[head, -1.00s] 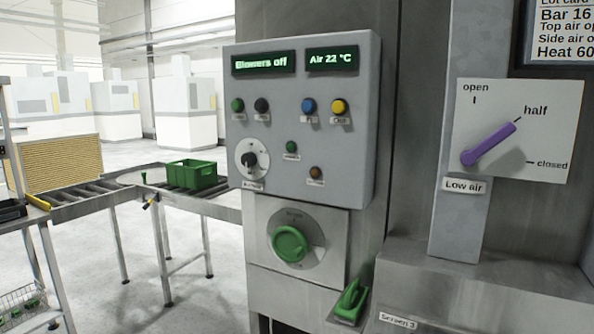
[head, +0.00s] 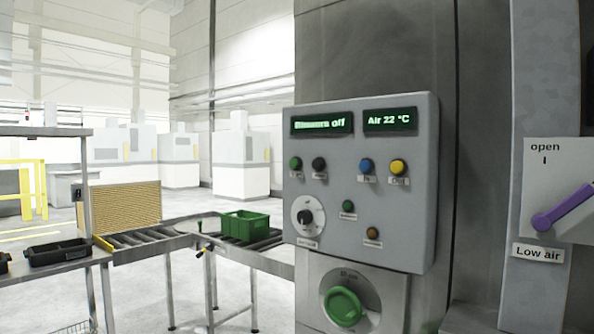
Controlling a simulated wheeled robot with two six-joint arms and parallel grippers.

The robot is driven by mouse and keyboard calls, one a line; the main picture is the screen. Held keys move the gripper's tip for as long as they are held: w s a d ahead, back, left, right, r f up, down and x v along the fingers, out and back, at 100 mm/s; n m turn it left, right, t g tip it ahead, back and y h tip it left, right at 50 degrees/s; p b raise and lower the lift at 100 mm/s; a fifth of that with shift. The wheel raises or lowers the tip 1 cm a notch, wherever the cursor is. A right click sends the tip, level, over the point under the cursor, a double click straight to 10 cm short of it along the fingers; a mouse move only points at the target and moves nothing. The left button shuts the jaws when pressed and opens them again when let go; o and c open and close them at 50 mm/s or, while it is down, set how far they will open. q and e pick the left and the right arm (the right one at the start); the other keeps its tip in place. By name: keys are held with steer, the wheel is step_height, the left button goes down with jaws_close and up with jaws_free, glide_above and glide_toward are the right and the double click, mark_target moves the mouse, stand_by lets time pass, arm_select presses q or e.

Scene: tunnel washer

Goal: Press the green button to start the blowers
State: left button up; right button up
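The grey control panel (head: 400,225) stands right of centre in the head view. A green button (head: 295,164) sits at the upper left of the panel, beside a black button (head: 319,164). A smaller green button or lamp (head: 348,206) sits lower, near the middle. Their labels are too small to read. Blue (head: 366,166) and yellow (head: 398,167) buttons are at the upper right. Neither gripper is in view.
Below the panel is a large green knob (head: 343,306). A purple lever (head: 565,208) is at the right edge, above a "Low air" label. A roller conveyor with a green crate (head: 245,226) is left of the panel. Dark trays (head: 58,252) lie on a rack at far left.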

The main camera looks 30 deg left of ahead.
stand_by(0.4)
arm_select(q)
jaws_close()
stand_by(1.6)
